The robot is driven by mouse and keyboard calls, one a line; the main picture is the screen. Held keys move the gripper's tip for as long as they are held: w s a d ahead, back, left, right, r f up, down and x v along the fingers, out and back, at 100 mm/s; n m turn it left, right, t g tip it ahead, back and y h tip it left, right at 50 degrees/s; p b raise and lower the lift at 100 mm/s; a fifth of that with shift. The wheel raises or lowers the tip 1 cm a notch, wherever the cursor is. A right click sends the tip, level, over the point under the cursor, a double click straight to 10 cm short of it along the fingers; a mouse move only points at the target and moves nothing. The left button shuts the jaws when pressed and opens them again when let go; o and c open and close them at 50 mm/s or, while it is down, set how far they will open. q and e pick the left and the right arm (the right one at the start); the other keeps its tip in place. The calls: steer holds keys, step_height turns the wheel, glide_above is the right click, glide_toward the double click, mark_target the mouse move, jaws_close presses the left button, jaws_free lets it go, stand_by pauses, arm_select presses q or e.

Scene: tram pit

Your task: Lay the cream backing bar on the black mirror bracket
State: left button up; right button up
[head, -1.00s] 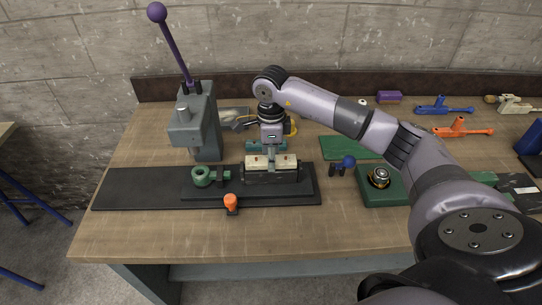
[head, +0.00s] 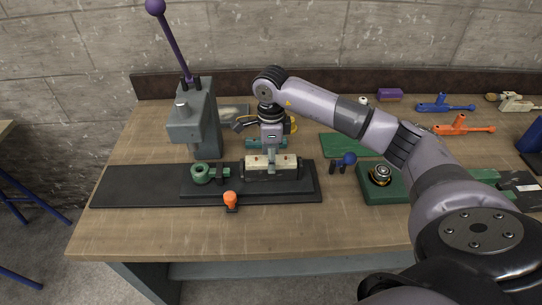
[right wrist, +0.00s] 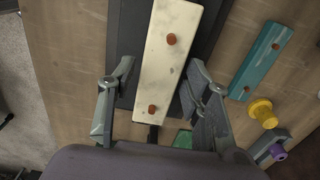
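The cream backing bar (head: 272,162) has reddish-brown pegs and appears to lie along the top of the black mirror bracket (head: 271,176). The bracket stands on the dark fixture plate. My right gripper (head: 267,146) is just behind and above the bar, pointing down. In the right wrist view, the cream bar (right wrist: 168,65) runs between the two spread fingers of the right gripper (right wrist: 162,75). Slim gaps show on both sides, and the bar hides most of what is under it. My left gripper is not in view.
A grey lever press (head: 195,125) stands left of the bracket. A green ring piece (head: 201,174) and an orange knob (head: 231,200) sit near it. A green block with a round part (head: 381,178) is at right. The left end of the black mat (head: 125,188) is clear.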

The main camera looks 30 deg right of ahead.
steer(key=shift+o, duration=0.8)
step_height(320, 180, up, 12)
